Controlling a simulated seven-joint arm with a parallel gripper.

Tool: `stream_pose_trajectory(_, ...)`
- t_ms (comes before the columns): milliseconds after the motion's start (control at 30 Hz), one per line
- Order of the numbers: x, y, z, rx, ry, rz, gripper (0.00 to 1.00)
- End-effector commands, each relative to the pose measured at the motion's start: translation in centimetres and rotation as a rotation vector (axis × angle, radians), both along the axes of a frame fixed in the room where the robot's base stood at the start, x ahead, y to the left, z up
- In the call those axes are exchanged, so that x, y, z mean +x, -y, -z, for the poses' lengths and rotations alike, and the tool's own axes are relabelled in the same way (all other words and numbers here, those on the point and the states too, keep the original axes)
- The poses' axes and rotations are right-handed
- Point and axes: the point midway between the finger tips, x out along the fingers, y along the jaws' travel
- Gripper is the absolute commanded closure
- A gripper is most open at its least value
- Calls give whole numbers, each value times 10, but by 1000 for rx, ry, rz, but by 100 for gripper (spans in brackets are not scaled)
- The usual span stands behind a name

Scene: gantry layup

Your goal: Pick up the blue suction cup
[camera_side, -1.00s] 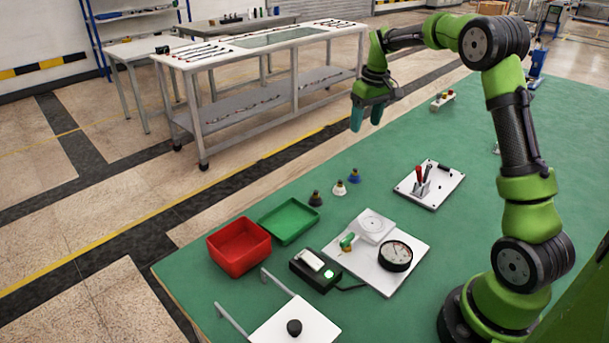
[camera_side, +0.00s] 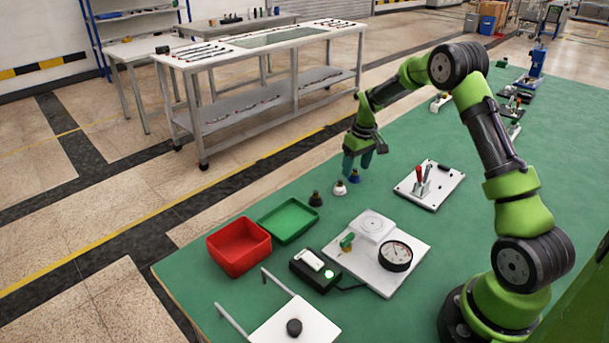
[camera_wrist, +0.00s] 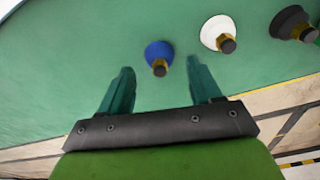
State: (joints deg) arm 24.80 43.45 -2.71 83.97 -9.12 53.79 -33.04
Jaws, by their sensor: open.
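The blue suction cup (camera_side: 354,176) stands on the green table, at the right end of a row of three cups. In the wrist view the blue suction cup (camera_wrist: 159,54) has a brass-coloured fitting with a dark tip and lies between and just beyond my two fingertips. My gripper (camera_side: 357,164) is open, pointing down, right at the blue cup in the side view and partly overlapping it. In the wrist view my gripper (camera_wrist: 160,72) shows its two teal fingers apart with nothing between them. I cannot tell the exact height gap.
A white cup (camera_side: 339,188) stands close beside the blue one, and a black cup (camera_side: 315,199) beyond it. A green tray (camera_side: 289,220), a red bin (camera_side: 238,246) and a white plate with a dial gauge (camera_side: 396,256) are nearer. A tool board (camera_side: 445,188) lies to the right.

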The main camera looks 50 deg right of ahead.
Motion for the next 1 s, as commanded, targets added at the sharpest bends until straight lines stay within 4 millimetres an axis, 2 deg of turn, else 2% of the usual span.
stream_pose_trajectory(133, 2, 0, 18, 1, 0, 1, 36)
stream_pose_trajectory(400, 3, 1, 21, 0, 2, 2, 36)
stream_pose_trajectory(800, 3, 1, 21, 0, 2, 1, 94)
stream_pose_trajectory(1000, 3, 1, 21, 0, 2, 1, 94)
